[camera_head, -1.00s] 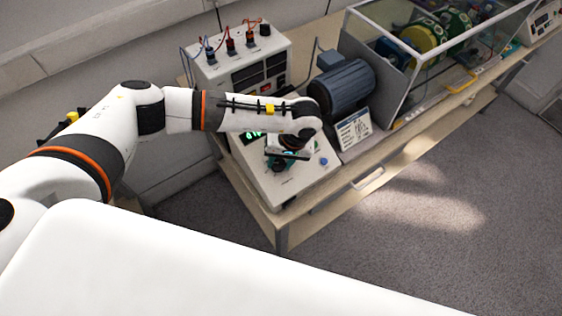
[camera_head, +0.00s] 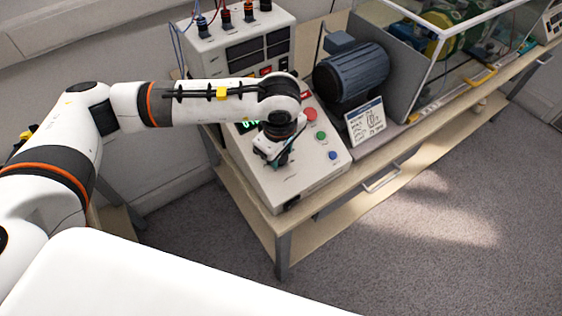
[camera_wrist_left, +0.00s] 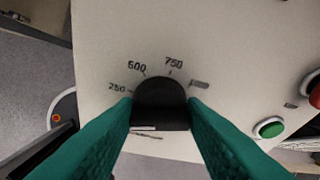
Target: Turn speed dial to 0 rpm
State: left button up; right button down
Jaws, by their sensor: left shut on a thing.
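The speed dial (camera_wrist_left: 161,98) is a black knob on a light control box (camera_head: 312,172). In the left wrist view, scale marks 250, 500 and 750 run around its far side, and its lower part is out of sight. My left gripper (camera_wrist_left: 161,120) has its two green fingers on either side of the knob and is shut on it. In the head view, the left gripper (camera_head: 280,155) points down onto the box's sloping face and hides the dial. A green lit display (camera_head: 250,125) is partly covered by my arm. My right gripper is not in view.
Green (camera_head: 321,135), red (camera_head: 309,113) and blue (camera_head: 332,155) buttons lie right of the gripper. A blue motor (camera_head: 350,72) and a printed card (camera_head: 367,120) stand to the right. A supply unit with cables (camera_head: 243,45) stands behind. The floor in front is clear.

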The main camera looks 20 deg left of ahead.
pick_arm(q)
jog(key=n+b, duration=0.1)
jog(key=b, duration=0.1)
jog(key=n+t+b, duration=0.1)
jog(key=b, duration=0.1)
jog(key=n+b, duration=0.2)
jog(key=shift+s+f+b, duration=0.1)
jog(key=shift+f+b, duration=0.15)
jog(key=shift+b, duration=0.15)
jog(key=shift+r+n+t+b, duration=0.25)
jog(key=shift+n+t+b, duration=0.15)
jog(key=shift+n+b, duration=0.35)
jog(key=o, duration=1)
jog(key=shift+c, duration=0.2)
jog(key=v, duration=1.2)
jog(key=shift+b, duration=0.3)
jog(key=shift+a, duration=0.1)
